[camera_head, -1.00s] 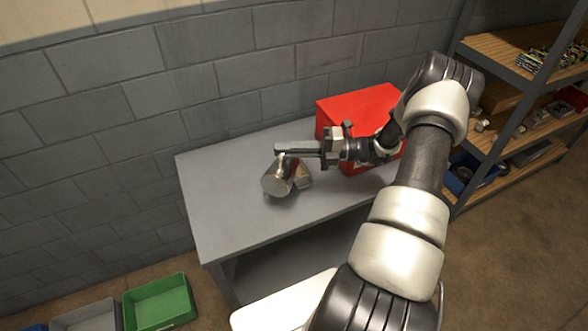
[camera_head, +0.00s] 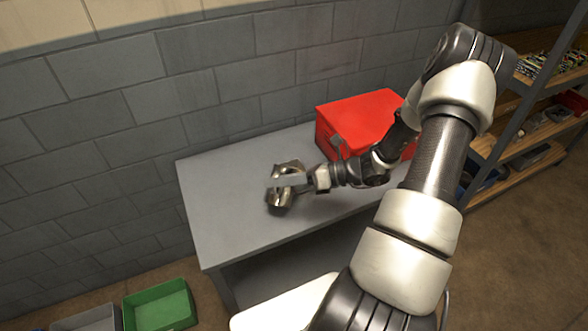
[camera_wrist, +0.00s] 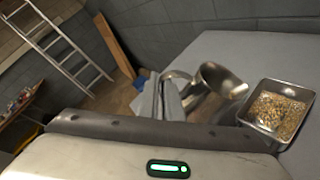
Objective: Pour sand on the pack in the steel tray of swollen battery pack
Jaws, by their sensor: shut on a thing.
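My gripper (camera_head: 283,183) is shut on a shiny steel jug (camera_head: 281,199), held over the grey table. In the wrist view my gripper (camera_wrist: 165,98) is at the jug's handle. The jug (camera_wrist: 222,82) is tilted, with its wide mouth showing; I see no sand inside it. A square steel tray (camera_wrist: 306,93) stands on the table to the right of the jug. Yellowish-brown grains (camera_wrist: 278,112) cover what shows of its bottom. No battery pack can be made out; the grains may hide it. In the head view, jug and gripper overlap, and I cannot pick out the tray clearly.
A red box (camera_head: 358,122) stands at the back of the grey table (camera_head: 215,215), close to my forearm. The table's left part is clear. A green bin (camera_head: 160,306) stands on the floor at lower left. Wooden shelves (camera_head: 515,150) stand at right. A ladder (camera_wrist: 60,45) leans in the wrist view.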

